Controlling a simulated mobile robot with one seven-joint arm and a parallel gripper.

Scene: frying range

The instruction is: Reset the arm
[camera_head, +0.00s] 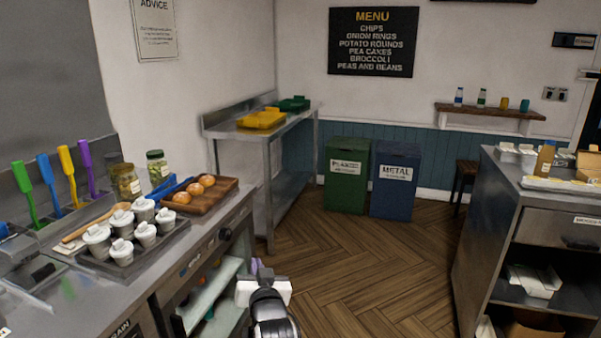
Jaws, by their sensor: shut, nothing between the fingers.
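My gripper (262,270) shows at the bottom middle of the head view, at the end of my white and black arm. It is over the floor aisle, just right of the left counter's front edge and its open shelves. Its fingers point away from the camera and look closed with nothing held. The lower part of the arm is cut off by the picture's bottom edge.
The left counter (225,208) holds a tray of white lidded pots (122,222), jars and a wooden board (222,191) with buns. A steel table (230,126) stands behind. Green (346,190) and blue (394,200) bins stand at the back. The right counter (545,200) bounds the clear wooden floor (360,270).

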